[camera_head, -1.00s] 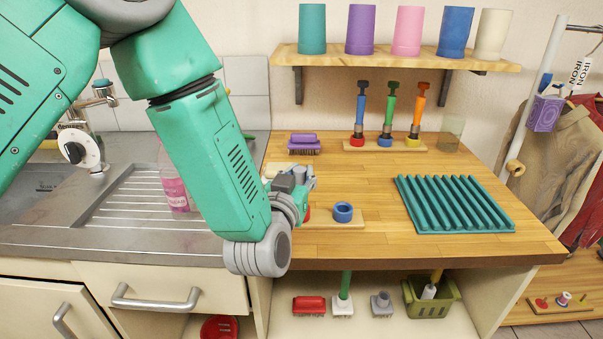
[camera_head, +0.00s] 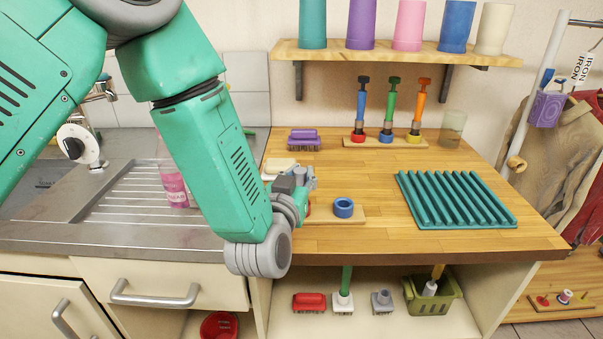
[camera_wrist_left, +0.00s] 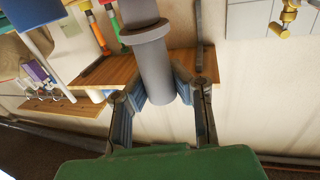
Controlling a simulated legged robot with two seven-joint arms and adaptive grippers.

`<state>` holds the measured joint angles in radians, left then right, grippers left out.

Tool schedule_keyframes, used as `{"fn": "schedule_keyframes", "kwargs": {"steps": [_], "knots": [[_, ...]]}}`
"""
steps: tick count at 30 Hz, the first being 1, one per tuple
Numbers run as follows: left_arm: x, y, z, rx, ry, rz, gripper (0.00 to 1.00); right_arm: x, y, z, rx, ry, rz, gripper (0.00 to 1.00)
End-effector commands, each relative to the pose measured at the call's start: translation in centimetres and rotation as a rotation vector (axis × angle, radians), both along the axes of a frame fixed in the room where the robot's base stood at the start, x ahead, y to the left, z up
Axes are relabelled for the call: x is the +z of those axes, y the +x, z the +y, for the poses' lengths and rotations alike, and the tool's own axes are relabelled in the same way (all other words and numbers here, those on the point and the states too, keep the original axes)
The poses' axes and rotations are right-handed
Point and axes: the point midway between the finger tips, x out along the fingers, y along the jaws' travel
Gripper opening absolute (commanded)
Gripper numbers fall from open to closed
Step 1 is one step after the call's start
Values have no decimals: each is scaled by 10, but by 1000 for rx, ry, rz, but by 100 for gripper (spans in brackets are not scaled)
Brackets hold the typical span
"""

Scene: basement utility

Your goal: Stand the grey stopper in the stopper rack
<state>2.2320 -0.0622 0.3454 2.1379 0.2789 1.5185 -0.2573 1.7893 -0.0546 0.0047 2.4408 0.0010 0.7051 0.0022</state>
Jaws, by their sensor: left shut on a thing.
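My left gripper (camera_head: 308,181) is above the left part of the wooden worktop; it also shows in the left wrist view (camera_wrist_left: 157,92). There its two fingers are shut on the grey stopper (camera_wrist_left: 155,75), a cylinder with a wide collar. In the head view I cannot make out the stopper apart from the gripper. A low wooden board (camera_head: 357,219) with a blue ring (camera_head: 343,208) lies just right of and below the gripper. It looks like the stopper rack. My arm hides its left part, where a bit of red shows.
A teal ribbed mat (camera_head: 455,200) lies on the right of the worktop. Behind are a purple brush (camera_head: 304,139), a board with three upright tools (camera_head: 386,142) and a glass (camera_head: 452,128). A wall shelf (camera_head: 390,55) holds several cups. The worktop's middle is clear.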

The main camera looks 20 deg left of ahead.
Motion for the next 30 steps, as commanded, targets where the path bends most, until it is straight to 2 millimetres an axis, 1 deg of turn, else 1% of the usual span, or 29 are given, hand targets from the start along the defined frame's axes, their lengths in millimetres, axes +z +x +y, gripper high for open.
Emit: {"fn": "schedule_keyframes", "kwargs": {"steps": [10,11,12,23,26,29,30], "knots": [[-12,0,0,0,0,0,0,-8,0,0,0,0,0,80],[-11,0,0,0,0,0,24,-8,0,0,0,0,0,80],[-10,0,0,0,0,0,38,-7,0,0,0,0,0,80],[-10,-2,0,0,0,1,38,-6,-2,0,0,0,-2,80],[-11,-12,-1,-2,0,3,38,-6,-2,0,0,0,-2,80],[-10,-29,-1,-2,2,3,38,-6,-2,0,0,0,-3,80],[-11,-38,-1,-2,3,4,38,-6,-2,0,0,0,-3,80]]}}
